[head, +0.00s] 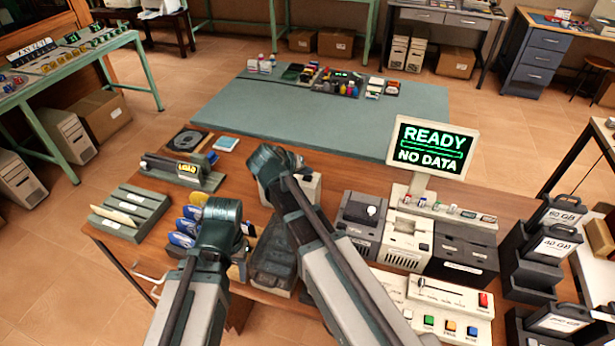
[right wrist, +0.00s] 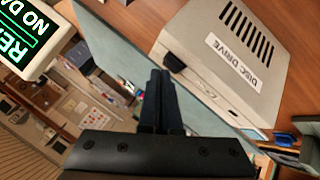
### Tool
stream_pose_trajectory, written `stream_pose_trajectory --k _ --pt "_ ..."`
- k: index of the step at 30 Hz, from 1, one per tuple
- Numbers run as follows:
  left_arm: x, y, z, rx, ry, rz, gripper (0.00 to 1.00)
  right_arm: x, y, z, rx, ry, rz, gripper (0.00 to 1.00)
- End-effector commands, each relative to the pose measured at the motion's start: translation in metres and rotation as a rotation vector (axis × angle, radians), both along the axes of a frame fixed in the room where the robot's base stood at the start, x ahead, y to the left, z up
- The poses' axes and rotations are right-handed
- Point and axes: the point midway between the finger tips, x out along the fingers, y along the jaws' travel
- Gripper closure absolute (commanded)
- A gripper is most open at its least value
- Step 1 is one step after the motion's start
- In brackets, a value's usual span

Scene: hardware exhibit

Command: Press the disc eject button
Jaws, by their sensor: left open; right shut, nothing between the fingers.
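The disc drive (right wrist: 215,60) is a beige box with vent slots and a "DISC DRIVE" label, tilted in the right wrist view. A dark block (right wrist: 174,62), which looks like its eject button, sits at one end of its front face. My right gripper (right wrist: 160,74) is shut and empty, its tips close beside that block; I cannot tell whether they touch. In the head view the drive (head: 305,190) is partly hidden behind my right arm, whose gripper end (head: 272,162) is at its left. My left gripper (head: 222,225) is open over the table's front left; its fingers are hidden.
A monitor (head: 432,146) reading "READY NO DATA" stands to the right, above dark and beige units. Blue-tagged items (head: 184,232) lie beside my left gripper. A slotted grey rack (head: 132,210) is at the left. The green mat (head: 290,115) behind is mostly clear.

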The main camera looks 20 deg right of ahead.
Motion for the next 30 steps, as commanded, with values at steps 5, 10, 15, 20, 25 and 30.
stream_pose_trajectory --k 5,10,15,20,25,30 --pt "0.0000 0.0000 -0.0022 0.000 0.000 0.000 0.50 0.0000 -0.0001 -0.0022 0.000 0.000 0.000 1.00" --pt "0.0001 0.0000 -0.0042 0.000 0.000 0.000 0.50 0.0001 -0.0001 -0.0042 0.000 0.000 0.000 1.00" --pt "0.0000 0.0000 -0.0061 0.000 0.000 0.000 0.50 0.0000 0.0000 -0.0061 0.000 0.000 0.000 1.00" --pt "0.0000 0.0000 -0.0081 0.000 0.000 0.000 0.50 0.0000 -0.0001 -0.0080 0.000 0.000 0.000 1.00" --pt "0.0000 0.0000 -0.0073 0.000 0.000 0.000 0.50 -0.0001 -0.0001 -0.0075 0.000 0.000 0.000 1.00" --pt "0.0000 0.0000 -0.0062 0.000 0.000 0.000 0.50 -0.0001 -0.0001 -0.0063 0.000 0.001 -0.001 1.00"
